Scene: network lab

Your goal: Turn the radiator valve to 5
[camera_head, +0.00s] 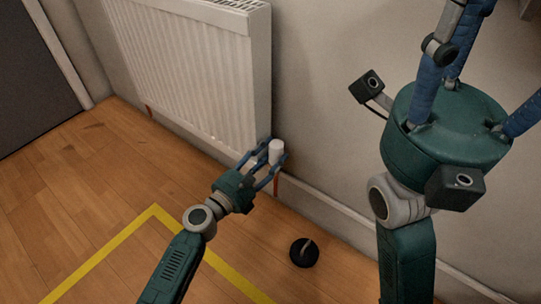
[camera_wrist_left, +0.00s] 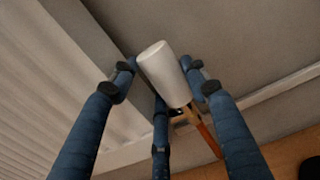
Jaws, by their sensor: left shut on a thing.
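The white radiator valve (camera_head: 276,150) is a smooth cylinder at the radiator's lower right corner. It also shows in the left wrist view (camera_wrist_left: 164,72), with a copper-coloured pipe below it. My left gripper (camera_head: 270,153) has its blue fingers around the valve head. In the left wrist view my left gripper (camera_wrist_left: 161,80) has a fingertip on each side of the head and a third finger behind it. No number marks on the valve can be read. My right gripper (camera_head: 465,85) is raised at the upper right, fingers up, with its tips cut off by the frame.
The white radiator (camera_head: 190,60) is on the wall, left of the valve. A round black object (camera_head: 304,252) is on the wood floor near the skirting. Yellow tape (camera_head: 110,248) marks the floor. A dark door (camera_head: 35,75) is at the far left.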

